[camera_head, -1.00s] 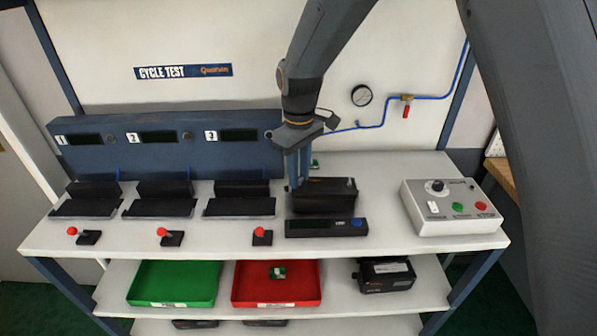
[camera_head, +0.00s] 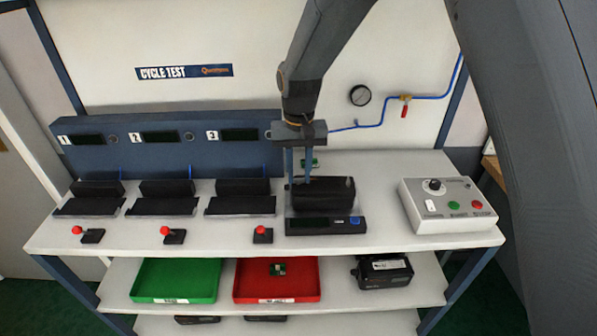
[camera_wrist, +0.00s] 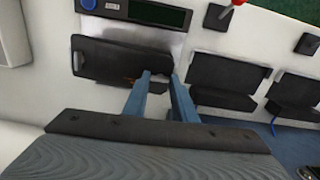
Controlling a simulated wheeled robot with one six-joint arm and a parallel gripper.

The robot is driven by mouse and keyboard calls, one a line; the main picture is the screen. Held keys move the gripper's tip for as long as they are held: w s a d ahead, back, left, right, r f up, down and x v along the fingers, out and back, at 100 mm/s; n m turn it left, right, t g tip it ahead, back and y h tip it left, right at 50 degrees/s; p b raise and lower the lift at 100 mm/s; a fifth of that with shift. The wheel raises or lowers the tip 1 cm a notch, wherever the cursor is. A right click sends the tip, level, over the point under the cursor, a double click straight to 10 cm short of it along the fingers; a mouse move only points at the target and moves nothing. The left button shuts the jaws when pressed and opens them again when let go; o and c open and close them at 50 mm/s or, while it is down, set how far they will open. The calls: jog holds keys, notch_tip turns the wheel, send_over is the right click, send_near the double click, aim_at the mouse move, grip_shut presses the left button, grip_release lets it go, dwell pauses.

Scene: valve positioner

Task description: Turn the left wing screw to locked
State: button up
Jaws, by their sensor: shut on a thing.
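A black valve positioner (camera_head: 335,192) lies on the bench just behind a dark display unit (camera_head: 325,224). It also shows in the wrist view (camera_wrist: 105,62), with the display unit (camera_wrist: 150,12) beyond it. My gripper (camera_head: 298,182) points down at the positioner's left end in the head view. In the wrist view my gripper's fingertips (camera_wrist: 159,77) are at the positioner's right end. The fingers are shut on a small part there, by its place the left wing screw. The screw itself is hidden between the fingertips, and its angle cannot be read.
Several black cradles (camera_head: 240,207) and red-knobbed levers (camera_head: 263,234) stand to the left. A blue panel (camera_head: 180,148) rises behind them. A control box (camera_head: 449,206) stands at the right. Green (camera_head: 176,298) and red (camera_head: 277,298) trays sit on the shelf below. Bare bench lies right of the positioner.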

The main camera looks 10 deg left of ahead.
jog(key=shift+m, duration=0.3)
dwell(0.4)
jog(key=o, duration=1.1)
jog(key=shift+c, duration=0.2)
notch_tip(320, 180, up, 8)
jog(key=shift+f+b, duration=0.1)
jog(key=shift+b, duration=1.05)
